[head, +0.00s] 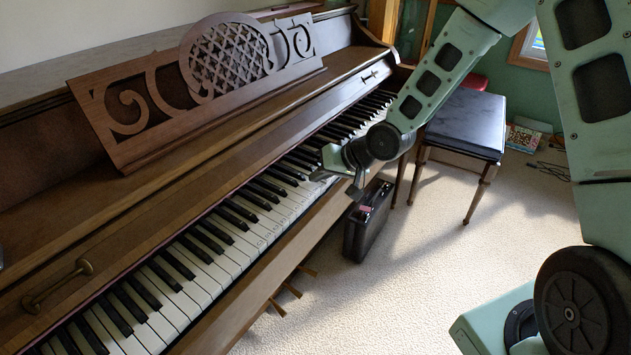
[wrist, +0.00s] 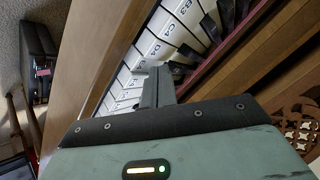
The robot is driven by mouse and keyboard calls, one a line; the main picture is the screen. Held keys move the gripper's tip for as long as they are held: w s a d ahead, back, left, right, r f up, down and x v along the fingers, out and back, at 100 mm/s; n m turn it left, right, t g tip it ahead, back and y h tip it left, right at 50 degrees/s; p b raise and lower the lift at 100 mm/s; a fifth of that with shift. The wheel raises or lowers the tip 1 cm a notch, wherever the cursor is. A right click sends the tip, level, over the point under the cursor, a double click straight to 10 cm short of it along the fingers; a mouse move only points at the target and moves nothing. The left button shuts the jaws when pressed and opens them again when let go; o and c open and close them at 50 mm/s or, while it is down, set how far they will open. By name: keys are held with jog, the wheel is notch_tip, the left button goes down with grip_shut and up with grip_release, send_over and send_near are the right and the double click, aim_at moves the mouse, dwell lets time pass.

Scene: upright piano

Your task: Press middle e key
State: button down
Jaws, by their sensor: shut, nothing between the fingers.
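The piano keyboard (head: 205,262) runs diagonally across the head view, with white and black keys. It also shows in the wrist view (wrist: 190,30), where small labels mark the white keys. The B3 key (wrist: 184,9) and C4 key (wrist: 171,30) are readable; the label on the neighbouring D4 key (wrist: 154,50) is less clear. Labels farther along are too small to read surely, so I cannot pick out the E key. My gripper (head: 318,177) is shut and empty, its fingertips (wrist: 158,72) over the keys just past D4. I cannot tell whether they touch a key.
A carved wooden music stand (head: 140,105) rises behind the keys. The wooden key slip (head: 290,240) edges the front. A black case (head: 368,222) stands on the carpet below my gripper. A black-topped bench (head: 465,125) is beyond. Carpet (head: 400,300) in front is clear.

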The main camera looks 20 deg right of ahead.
jog(key=shift+r+p, duration=0.9)
notch_tip(320, 180, up, 5)
jog(key=p, duration=0.5)
jog(key=s+a+r+n+g+h+p, duration=0.1)
jog(key=s+a+r+n+g+p, duration=0.1)
jog(key=s+r, duration=0.5)
jog(key=s+a+r+n+g+h+p, duration=0.2)
jog(key=s+r, duration=0.6)
jog(key=s, duration=0.6)
jog(key=s+a+r+n+g+h+p, duration=0.2)
jog(key=s+r+p, duration=0.4)
jog(key=s, duration=0.4)
jog(key=shift+s+a+r+n+g, duration=0.15)
jog(key=shift+a+r+n+g, duration=0.15)
jog(key=shift+a+r+n, duration=0.55)
